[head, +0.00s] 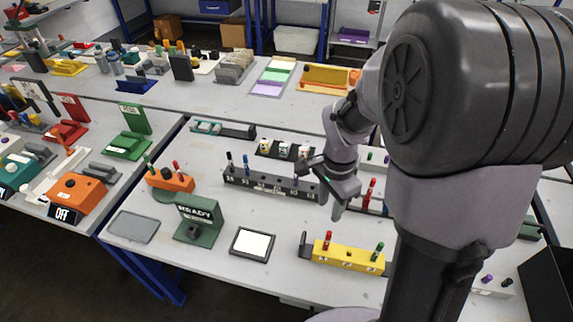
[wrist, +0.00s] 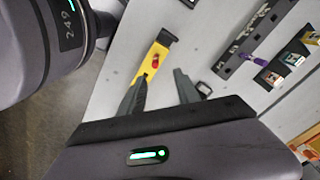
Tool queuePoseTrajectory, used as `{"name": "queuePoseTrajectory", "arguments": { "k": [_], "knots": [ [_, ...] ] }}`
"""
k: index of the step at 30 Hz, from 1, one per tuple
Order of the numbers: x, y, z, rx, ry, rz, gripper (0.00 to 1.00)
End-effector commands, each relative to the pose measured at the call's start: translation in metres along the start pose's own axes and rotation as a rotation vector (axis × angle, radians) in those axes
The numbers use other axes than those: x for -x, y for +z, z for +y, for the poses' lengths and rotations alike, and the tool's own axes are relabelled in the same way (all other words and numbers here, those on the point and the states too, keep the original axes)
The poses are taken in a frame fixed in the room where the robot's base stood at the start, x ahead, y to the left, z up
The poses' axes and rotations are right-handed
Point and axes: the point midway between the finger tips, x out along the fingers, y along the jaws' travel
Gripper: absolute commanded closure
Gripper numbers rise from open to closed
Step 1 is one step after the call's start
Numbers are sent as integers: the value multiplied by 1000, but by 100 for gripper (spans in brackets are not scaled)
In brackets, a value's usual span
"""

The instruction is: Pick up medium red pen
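A red pen (head: 327,240) stands upright in the left part of a yellow holder (head: 345,256), with a green pen (head: 378,249) at its right end. In the wrist view the red pen (wrist: 155,61) and yellow holder (wrist: 147,77) lie beyond my fingers. My gripper (wrist: 161,88) is open and empty; in the head view it (head: 338,208) hangs above the table behind the yellow holder. Other red pens are in the orange block (head: 176,168) and on the right beside my arm (head: 369,192). I cannot tell which one is medium.
A dark rack (head: 262,184) with blue and purple pens stands behind and left of my gripper. A green READY stand (head: 198,222), a white-topped pad (head: 253,244) and a grey tray (head: 133,227) are at the left. Bare table lies between the pad and yellow holder.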

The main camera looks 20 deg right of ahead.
Motion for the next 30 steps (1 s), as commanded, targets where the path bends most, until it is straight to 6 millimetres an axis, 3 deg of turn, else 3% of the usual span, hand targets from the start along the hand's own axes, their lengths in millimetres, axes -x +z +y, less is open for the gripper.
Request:
{"name": "queuePoseTrajectory", "arguments": {
  "k": [6, 10, 17, 24, 30],
  "knots": [
    [-72, 1, 2, 1, 5, -3, 61],
    [-105, 1, 1, 1, 3, -2, 61],
    [-127, 1, 2, 3, 0, -1, 61],
    [-172, 2, 5, 2, 2, -2, 61],
    [-171, 1, 5, 2, 0, -1, 61]
  ]
}}
